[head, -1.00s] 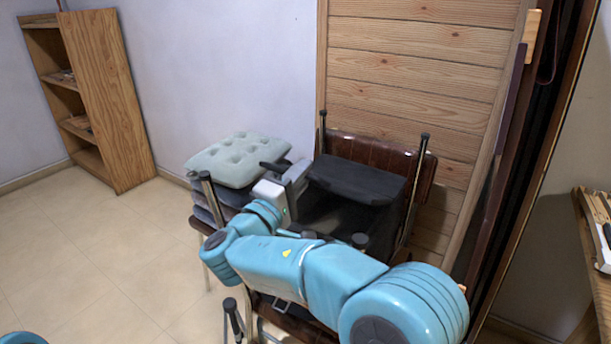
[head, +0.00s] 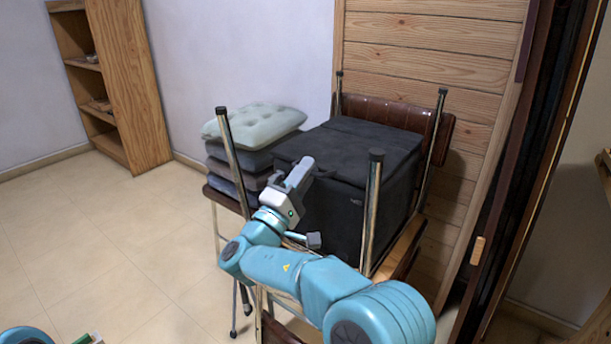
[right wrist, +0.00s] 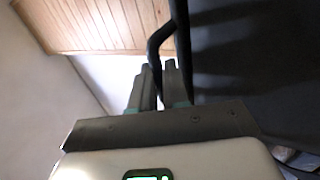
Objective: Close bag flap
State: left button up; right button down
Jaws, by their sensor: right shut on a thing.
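The black bag (head: 335,205) stands on a chair. Its flap (head: 365,140) lies across the top, nearly level, with a seam along the front edge. My right gripper (head: 306,165) is at the bag's left front upper corner. In the right wrist view, its fingers (right wrist: 163,88) are close together on a thin dark edge (right wrist: 160,40), which looks like the flap's rim. The dark bag side fills the right of that view. The exact grip is partly hidden. My left gripper does not show; only a teal part of my left arm is at the lower left corner.
The chair's metal legs (head: 371,215) and (head: 232,160) rise around the bag. Stacked cushions (head: 255,125) stand left of it. A wooden panel (head: 430,60) is behind, and a wooden shelf (head: 130,90) is at the far left. The tiled floor (head: 110,230) is open at left.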

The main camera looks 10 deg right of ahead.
jog(key=shift+w+d, duration=0.15)
jog(key=shift+d, duration=0.15)
jog(key=c, duration=1.3)
grip_release()
jog(key=shift+w+f, duration=0.1)
jog(key=shift+s+a+f, duration=0.2)
jog(key=shift+a, duration=0.1)
jog(key=p+v, duration=0.1)
jog(key=v, duration=0.6)
jog(key=shift+r, duration=0.15)
jog(key=shift+s+a, duration=0.15)
jog(key=shift+s, duration=0.05)
